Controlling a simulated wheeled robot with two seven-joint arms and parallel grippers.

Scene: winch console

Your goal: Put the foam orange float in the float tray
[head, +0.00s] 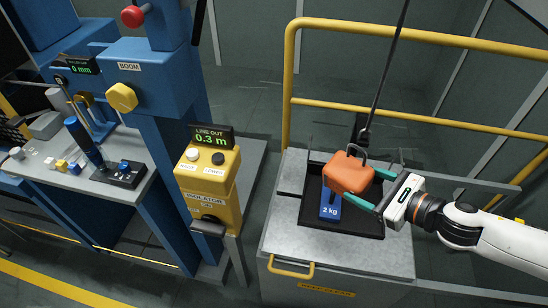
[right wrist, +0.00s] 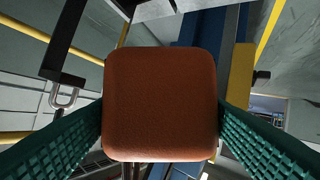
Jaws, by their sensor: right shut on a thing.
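The foam orange float (head: 350,173) is a rounded orange block with a dark loop on top. My right gripper (head: 361,184) is shut on it, its green fingers on opposite sides. The float also fills the middle of the right wrist view (right wrist: 160,100) between the two fingers. It appears held above a black tray (head: 372,225) on a grey bench. A blue block marked 2 kg (head: 330,208) is in that tray, partly hidden by the float. I cannot read a label naming the tray. My left gripper is out of view.
A dark cable (head: 388,70) hangs down just behind the float, with a shackle (right wrist: 64,96) in the right wrist view. Yellow rails (head: 288,80) run behind the grey bench (head: 290,235). A yellow control box (head: 208,185) and blue column stand to the left.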

